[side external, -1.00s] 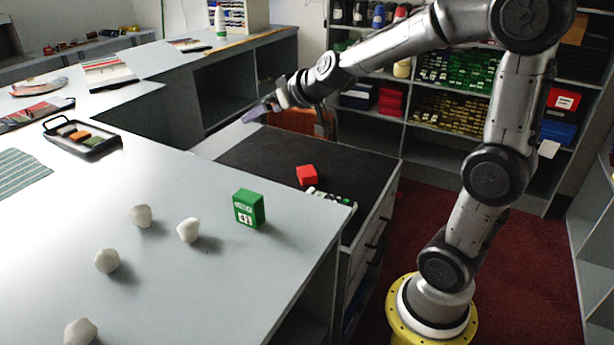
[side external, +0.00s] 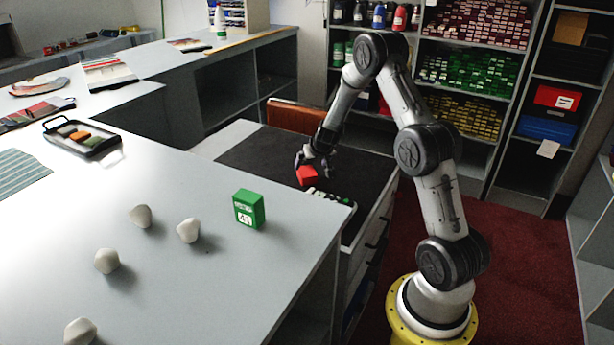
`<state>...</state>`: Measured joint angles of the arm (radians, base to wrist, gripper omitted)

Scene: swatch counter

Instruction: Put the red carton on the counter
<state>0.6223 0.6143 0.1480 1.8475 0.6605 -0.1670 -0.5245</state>
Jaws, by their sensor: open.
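The red carton (side external: 307,176) is on the dark surface (side external: 258,157) of the lower unit beside the counter. My gripper (side external: 312,166) is open and points down at the carton, with its fingers around or just behind the carton's top; I cannot tell whether they touch it. The light grey counter (side external: 165,270) fills the left and front of the view and stands higher than the dark surface. A green carton (side external: 249,209) marked 41 stands upright near the counter's right edge.
Several white lumps (side external: 188,230) are spread over the counter's front half. A black tray (side external: 83,138) with colour samples lies at its back left. A row of small dark and white items (side external: 328,197) lies close in front of the red carton. Free counter room surrounds the green carton.

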